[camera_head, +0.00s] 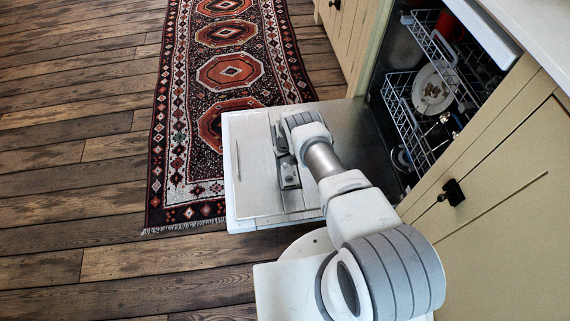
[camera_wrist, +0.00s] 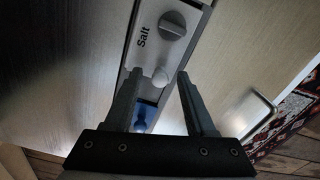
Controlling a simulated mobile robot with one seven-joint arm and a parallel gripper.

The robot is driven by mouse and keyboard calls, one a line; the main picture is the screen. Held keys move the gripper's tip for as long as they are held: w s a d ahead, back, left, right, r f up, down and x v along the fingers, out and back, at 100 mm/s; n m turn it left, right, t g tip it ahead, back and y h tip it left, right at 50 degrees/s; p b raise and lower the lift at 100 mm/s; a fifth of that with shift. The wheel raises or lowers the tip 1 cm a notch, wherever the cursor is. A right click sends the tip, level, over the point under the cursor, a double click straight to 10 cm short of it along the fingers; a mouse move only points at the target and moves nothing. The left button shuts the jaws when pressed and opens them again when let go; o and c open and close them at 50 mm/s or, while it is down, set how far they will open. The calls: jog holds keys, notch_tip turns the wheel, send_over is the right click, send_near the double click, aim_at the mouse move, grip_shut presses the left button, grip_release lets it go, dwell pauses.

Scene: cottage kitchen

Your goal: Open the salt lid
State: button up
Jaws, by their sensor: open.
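The salt lid (camera_wrist: 172,25) is a round grey cap with a raised grip bar, beside the word "Salt" on a pale strip. It sits on the strip. A small white round knob (camera_wrist: 161,77) is below it in the wrist view, between my fingertips. My gripper (camera_wrist: 158,74) is open and empty, with its fingertips short of the salt lid in the picture. In the head view the strip (camera_head: 289,176) lies on the lowered dishwasher door (camera_head: 255,185), and my arm hides part of it.
The open dishwasher has racks (camera_head: 408,110) with a plate (camera_head: 433,88) inside. Cabinets with dark knobs (camera_head: 452,192) flank it on the right. A patterned rug (camera_head: 228,70) lies on the wooden floor. The floor on the left is clear.

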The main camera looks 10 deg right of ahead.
grip_shut()
jog(key=shift+r, duration=0.1)
dwell(0.3)
jog(key=shift+d+r+y, duration=0.35)
jog(key=shift+d+y, duration=0.2)
jog(key=shift+y, duration=0.65)
jog(key=shift+d+r+y, duration=0.2)
jog(key=shift+d+y, duration=0.15)
jog(key=shift+y, duration=0.5)
jog(key=shift+d+r+y, duration=0.2)
jog(key=shift+d+y, duration=0.1)
jog(key=shift+y, duration=0.55)
jog(key=shift+d, duration=0.1)
